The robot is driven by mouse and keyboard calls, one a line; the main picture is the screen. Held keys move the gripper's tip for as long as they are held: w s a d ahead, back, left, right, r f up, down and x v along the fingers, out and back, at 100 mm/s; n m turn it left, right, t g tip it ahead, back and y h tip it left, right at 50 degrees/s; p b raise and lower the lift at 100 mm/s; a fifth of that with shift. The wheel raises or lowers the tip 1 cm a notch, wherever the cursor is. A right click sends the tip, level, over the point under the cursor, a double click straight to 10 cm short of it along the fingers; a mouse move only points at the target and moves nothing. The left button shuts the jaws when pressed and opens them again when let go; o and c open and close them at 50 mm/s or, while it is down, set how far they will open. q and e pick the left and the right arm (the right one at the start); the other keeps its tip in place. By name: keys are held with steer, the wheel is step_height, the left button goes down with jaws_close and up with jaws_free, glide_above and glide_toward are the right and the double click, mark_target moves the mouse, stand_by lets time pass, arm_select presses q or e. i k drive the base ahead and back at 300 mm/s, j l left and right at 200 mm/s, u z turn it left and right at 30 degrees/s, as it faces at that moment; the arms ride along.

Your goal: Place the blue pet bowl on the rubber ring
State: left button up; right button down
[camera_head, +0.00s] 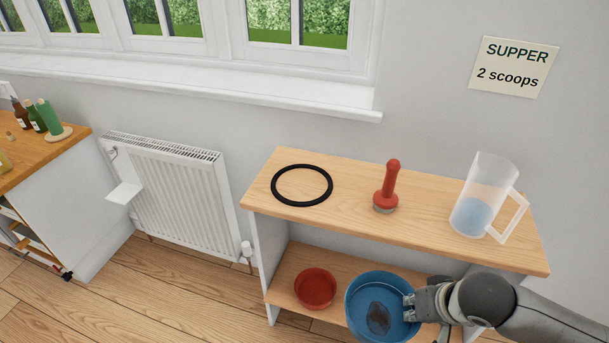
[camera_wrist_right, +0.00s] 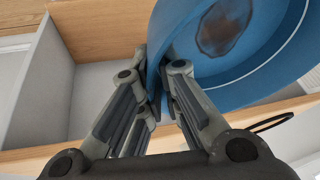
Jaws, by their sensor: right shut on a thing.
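The blue pet bowl (camera_head: 357,292) is in front of the lower shelf in the head view, with a dark brownish patch on its inside. My right gripper (camera_head: 412,303) is shut on its right rim. In the right wrist view the bowl (camera_wrist_right: 255,88) fills the upper right, its wall between the fingers of my right gripper (camera_wrist_right: 158,88). The black rubber ring (camera_head: 275,187) lies flat and empty on the left part of the shelf unit's top, above and left of the bowl. My left gripper is not in view.
The wooden shelf unit (camera_head: 350,178) also carries a red-handled tool (camera_head: 391,182) and a clear jug (camera_head: 490,185) with blue contents on top. A red bowl (camera_head: 315,287) sits on its lower shelf. A radiator (camera_head: 180,195) stands left. A sign (camera_head: 513,66) hangs on the wall.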

mark_target(302, 184)
steer(key=i+j+z, duration=0.1)
steer(key=j+z, duration=0.15)
steer(key=z, duration=0.15)
steer(key=j+z, duration=0.2)
steer(key=z, duration=0.2)
steer(key=j+z, duration=0.3)
steer(key=z, duration=0.15)
steer(key=j+z, duration=0.1)
steer(key=j, duration=0.55)
steer(key=j+z, duration=0.1)
steer(key=j, duration=0.5)
steer(key=k+j+z, duration=0.15)
steer(key=j, duration=0.5)
steer(key=k+j+z, duration=0.1)
steer(key=j, duration=0.5)
